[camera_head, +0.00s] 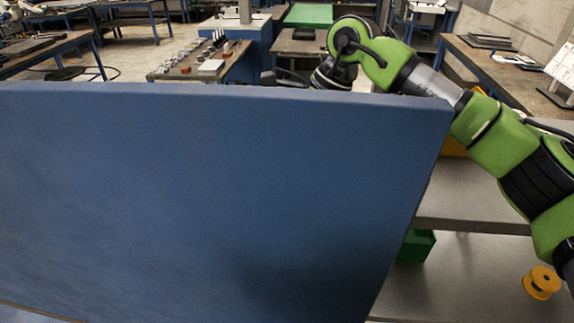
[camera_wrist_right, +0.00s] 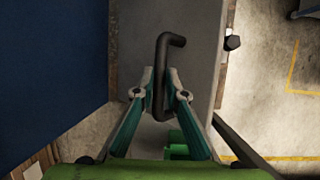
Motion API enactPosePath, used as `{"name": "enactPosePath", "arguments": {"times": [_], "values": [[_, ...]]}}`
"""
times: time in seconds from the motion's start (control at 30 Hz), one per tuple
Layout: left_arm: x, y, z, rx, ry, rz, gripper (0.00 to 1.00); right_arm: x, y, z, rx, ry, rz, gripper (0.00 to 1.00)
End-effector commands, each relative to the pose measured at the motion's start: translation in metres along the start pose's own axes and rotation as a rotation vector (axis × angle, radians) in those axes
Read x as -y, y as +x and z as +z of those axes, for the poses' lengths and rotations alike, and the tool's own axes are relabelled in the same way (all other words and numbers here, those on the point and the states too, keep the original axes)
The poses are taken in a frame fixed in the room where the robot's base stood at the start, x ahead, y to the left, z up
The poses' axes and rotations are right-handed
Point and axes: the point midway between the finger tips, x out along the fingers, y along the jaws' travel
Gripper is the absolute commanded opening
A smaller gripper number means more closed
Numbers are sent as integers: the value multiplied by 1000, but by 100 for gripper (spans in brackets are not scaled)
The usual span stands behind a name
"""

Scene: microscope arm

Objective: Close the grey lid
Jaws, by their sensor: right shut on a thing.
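The grey lid (camera_wrist_right: 205,35) shows in the right wrist view as a pale grey panel running from the top of the picture downward. A bent black handle (camera_wrist_right: 162,60) stands on it. My right gripper (camera_wrist_right: 158,82) has its two teal-edged fingers on either side of the handle and is shut on it. In the head view, my green right arm reaches in from the right and over the back of a large blue panel (camera_head: 200,200). That panel hides most of the gripper and all of the grey lid there. My left gripper is in neither view.
The blue panel fills the near left and middle of the head view. Grey shelves (camera_head: 475,195) stand at right, with a yellow spool (camera_head: 542,282) and a green box (camera_head: 416,245). Workbenches with small parts stand behind. Concrete floor shows right of the lid in the wrist view.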

Motion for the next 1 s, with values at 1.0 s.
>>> {"name": "enactPosePath", "arguments": {"times": [1.0], "values": [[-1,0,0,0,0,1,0,1,-79,1,3,1,-5,29]]}}
